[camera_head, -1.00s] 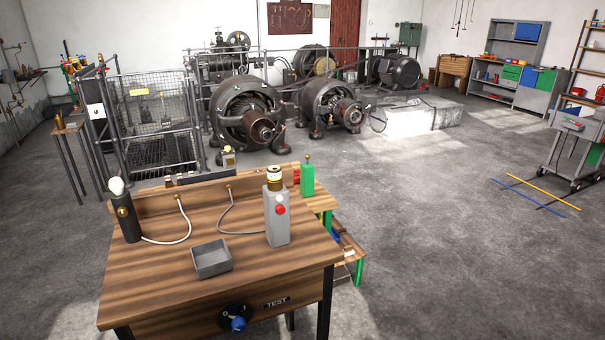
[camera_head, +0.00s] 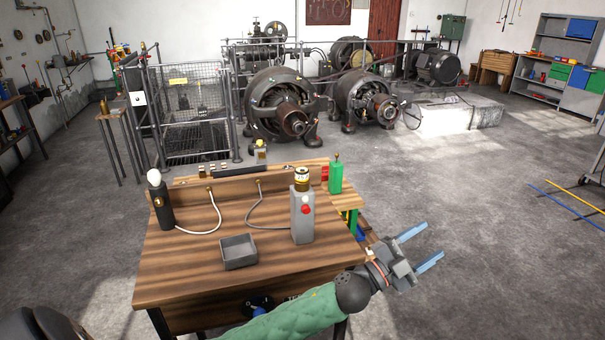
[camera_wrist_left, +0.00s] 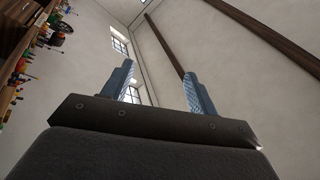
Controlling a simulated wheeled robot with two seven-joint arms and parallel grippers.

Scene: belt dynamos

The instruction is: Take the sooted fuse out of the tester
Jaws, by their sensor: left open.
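The tester is a grey upright box (camera_head: 303,222) with a red button, standing at the right back of the wooden bench (camera_head: 180,270). A fuse (camera_head: 302,175) with a pale body and dark and brass-coloured bands stands upright in its top. Soot on it is too small to tell for sure. My left gripper (camera_head: 432,242) is open and empty, to the right of the bench and the tester, well apart from the fuse. My right gripper is not in view.
A black post with a white lamp (camera_head: 154,178) stands at the left, with cables along the back. A green block (camera_head: 336,178) stands behind the tester.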

